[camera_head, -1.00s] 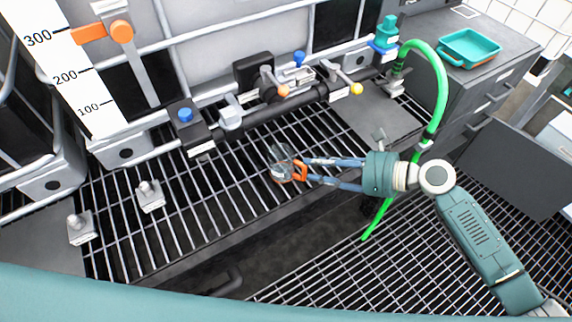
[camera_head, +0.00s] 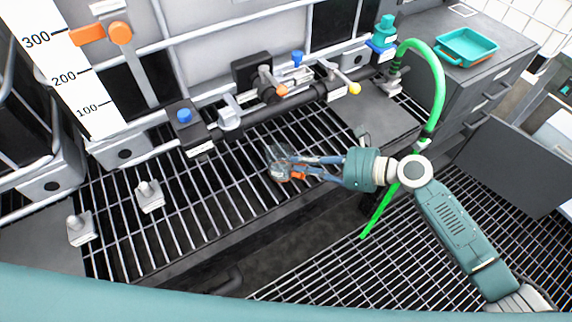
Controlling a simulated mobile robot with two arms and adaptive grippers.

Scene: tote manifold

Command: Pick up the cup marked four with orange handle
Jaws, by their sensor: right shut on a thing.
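A clear cup (camera_head: 278,160) with an orange handle (camera_head: 297,175) is on or just above the metal grating, in the middle of the head view. Its marking is too small to read. My right gripper (camera_head: 299,168) comes in from the right and is shut on the cup at its handle side. The fingers hide part of the handle. Whether the cup touches the grating cannot be told. My left gripper is not in view.
A black pipe manifold (camera_head: 268,112) with coloured knobs runs behind the cup. A green hose (camera_head: 443,85) arches behind my right arm. A teal tray (camera_head: 467,47) sits on the grey cabinet at back right. Bare grating (camera_head: 190,225) lies left of the cup.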

